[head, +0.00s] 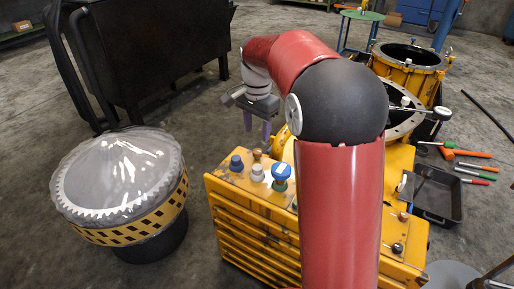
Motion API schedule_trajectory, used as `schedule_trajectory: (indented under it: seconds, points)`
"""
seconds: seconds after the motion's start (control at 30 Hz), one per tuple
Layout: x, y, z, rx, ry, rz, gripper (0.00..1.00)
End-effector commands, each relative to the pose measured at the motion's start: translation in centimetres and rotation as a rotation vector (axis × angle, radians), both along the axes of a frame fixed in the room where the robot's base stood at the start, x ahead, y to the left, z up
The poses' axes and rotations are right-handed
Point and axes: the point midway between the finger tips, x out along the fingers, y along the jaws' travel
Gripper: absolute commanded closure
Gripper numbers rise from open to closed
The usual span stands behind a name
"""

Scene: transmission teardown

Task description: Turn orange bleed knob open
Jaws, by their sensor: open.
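A small orange-brown knob (257,154) stands on top of the yellow transmission housing (250,225), at the back of a group of knobs. It is the likeliest orange bleed knob, but it is too small to tell its turn position. My gripper (257,127) points down with its two purple fingers apart and nothing between them. It appears above and behind the orange-brown knob in the picture, not touching it. My red arm hides much of the housing's middle and right.
Close to the orange-brown knob stand a dark blue knob (236,163), a pale grey knob (257,173) and a blue-topped knob (281,171). A striped drum (120,195) stands left. A dark tray (437,197) and several hand tools (474,167) lie right.

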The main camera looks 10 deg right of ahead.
Motion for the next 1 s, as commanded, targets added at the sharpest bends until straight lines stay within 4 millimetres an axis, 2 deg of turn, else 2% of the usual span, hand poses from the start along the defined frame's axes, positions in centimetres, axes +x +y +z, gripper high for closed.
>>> schedule_trajectory:
  seconds: [0.2,0.4,0.57,0.8,1.0]
  points:
    - [-0.1,0.0,-3.6,0.000,0.004,0.000,0.53]
    - [-0.1,0.0,-6.2,0.000,0.002,0.001,0.53]
    - [-0.1,0.0,-7.0,-0.001,-0.001,0.001,0.53]
    - [-0.1,0.0,-7.0,-0.001,-0.001,0.002,0.53]
    - [-0.1,0.0,-7.0,-0.001,-0.001,0.002,0.79]
